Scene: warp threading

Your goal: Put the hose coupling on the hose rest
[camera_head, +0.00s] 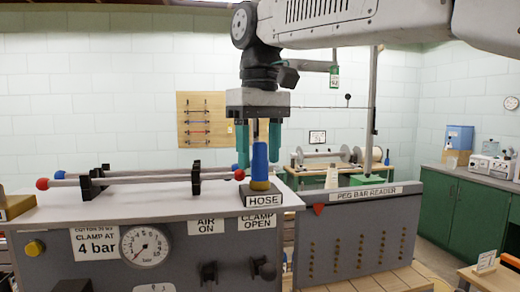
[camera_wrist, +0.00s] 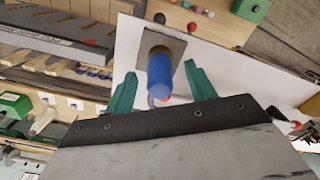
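The blue hose coupling (camera_head: 260,163) stands upright on the dark hose rest (camera_head: 261,199), a small block labelled HOSE at the right end of the bench top. A brass-coloured part shows at the coupling's foot. My gripper (camera_head: 258,160) points straight down over it, its two teal fingers apart, one on each side of the coupling's upper part. In the wrist view the coupling (camera_wrist: 160,76) lies between the open fingers (camera_wrist: 161,85), with gaps visible on both sides. The square plate of the rest (camera_wrist: 174,43) shows beyond it.
A pressure gauge (camera_head: 145,246) is on the bench front. The peg bar reader (camera_head: 360,230) stands to the right. The bench top near the coupling is otherwise mostly clear.

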